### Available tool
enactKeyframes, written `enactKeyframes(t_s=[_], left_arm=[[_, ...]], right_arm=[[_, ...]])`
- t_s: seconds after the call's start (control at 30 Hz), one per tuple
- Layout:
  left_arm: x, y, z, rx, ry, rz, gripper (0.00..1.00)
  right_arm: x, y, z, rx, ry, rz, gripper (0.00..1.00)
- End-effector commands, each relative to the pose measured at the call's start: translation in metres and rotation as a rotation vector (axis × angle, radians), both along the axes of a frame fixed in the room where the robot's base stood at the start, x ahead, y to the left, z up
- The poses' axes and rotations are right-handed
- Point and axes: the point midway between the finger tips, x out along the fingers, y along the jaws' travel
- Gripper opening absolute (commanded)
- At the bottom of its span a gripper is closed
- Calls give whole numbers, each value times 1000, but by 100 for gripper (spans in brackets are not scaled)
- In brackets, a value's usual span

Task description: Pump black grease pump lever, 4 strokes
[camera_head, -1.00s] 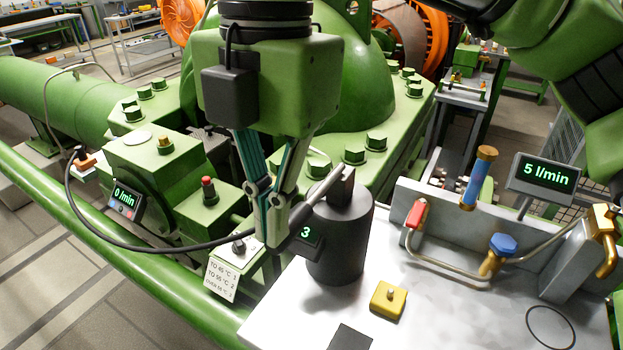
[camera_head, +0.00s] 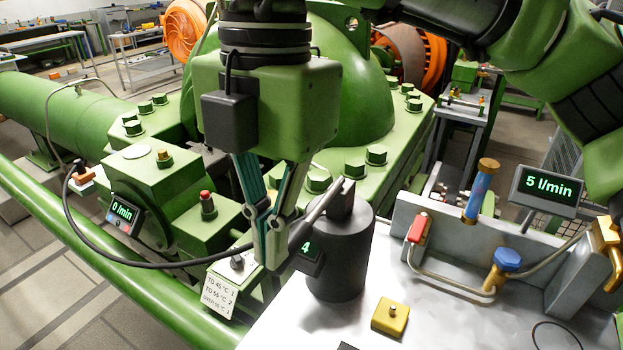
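The black grease pump (camera_head: 340,257) is a dark upright cylinder at the left edge of the pale bench. A small display (camera_head: 306,249) on its side reads 4. Its lever (camera_head: 322,203) is a grey bar that slopes down to the left from the pump's top to a dark grip. My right gripper (camera_head: 272,255) comes down from above, left of the pump. Its fingers are closed together at the lever's dark grip, and they hide the grip's end. My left gripper is not in view.
A yellow block (camera_head: 390,317) sits on the bench (camera_head: 440,325) in front of the pump. A red-handled valve (camera_head: 417,228), a blue knob (camera_head: 507,259) and a 5 l/min display (camera_head: 546,188) stand to the right. A black hose (camera_head: 130,263) runs at left. Green bolted machinery lies behind.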

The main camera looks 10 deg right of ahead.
Motion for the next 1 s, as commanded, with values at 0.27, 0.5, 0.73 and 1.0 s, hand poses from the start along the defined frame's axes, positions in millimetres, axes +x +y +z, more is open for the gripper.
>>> enactKeyframes(t_s=[0.27,0.5,0.73,1.0], left_arm=[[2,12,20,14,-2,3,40],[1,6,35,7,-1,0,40],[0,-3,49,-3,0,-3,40],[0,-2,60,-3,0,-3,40]], right_arm=[[2,-1,27,0,-1,-1,0],[3,-1,46,0,-1,0,0],[5,-2,65,1,-2,-1,0],[6,-3,80,0,-2,0,0]])
